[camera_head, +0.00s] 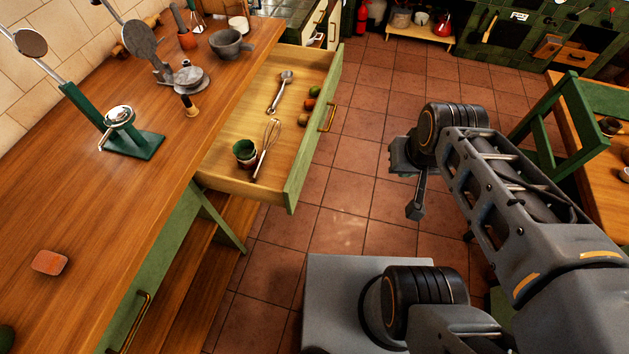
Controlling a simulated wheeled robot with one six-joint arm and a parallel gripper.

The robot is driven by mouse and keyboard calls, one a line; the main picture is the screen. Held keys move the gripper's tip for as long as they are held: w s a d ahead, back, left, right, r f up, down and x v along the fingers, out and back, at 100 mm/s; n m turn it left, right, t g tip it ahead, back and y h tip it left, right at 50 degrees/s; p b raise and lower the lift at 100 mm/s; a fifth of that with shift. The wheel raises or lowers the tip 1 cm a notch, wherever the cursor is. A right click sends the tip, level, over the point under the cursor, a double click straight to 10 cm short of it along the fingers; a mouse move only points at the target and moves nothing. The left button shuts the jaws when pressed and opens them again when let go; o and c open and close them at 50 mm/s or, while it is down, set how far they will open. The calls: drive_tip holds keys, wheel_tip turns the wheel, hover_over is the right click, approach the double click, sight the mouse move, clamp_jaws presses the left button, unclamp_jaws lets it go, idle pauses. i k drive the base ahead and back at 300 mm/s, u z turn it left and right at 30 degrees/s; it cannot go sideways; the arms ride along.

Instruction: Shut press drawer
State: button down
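The drawer (223,179) stands pulled out from under the wooden counter, on its right side. It has a pale wooden inside, a green front panel (301,168) and a brass handle (327,118) facing the open floor.
The counter (150,185) holds a green lever press (122,125), a metal press (185,78), a grey mortar (230,43) and an orange block (49,262). A closed green drawer with a brass handle (136,320) is nearer. A green chair (563,130) stands right. Tiled floor between is clear.

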sight(282, 176)
drive_tip(key=k, duration=0.4)
drive_tip(key=u, duration=1.1)
drive_tip(key=i, duration=0.5)
drive_tip(key=z, duration=0.05)
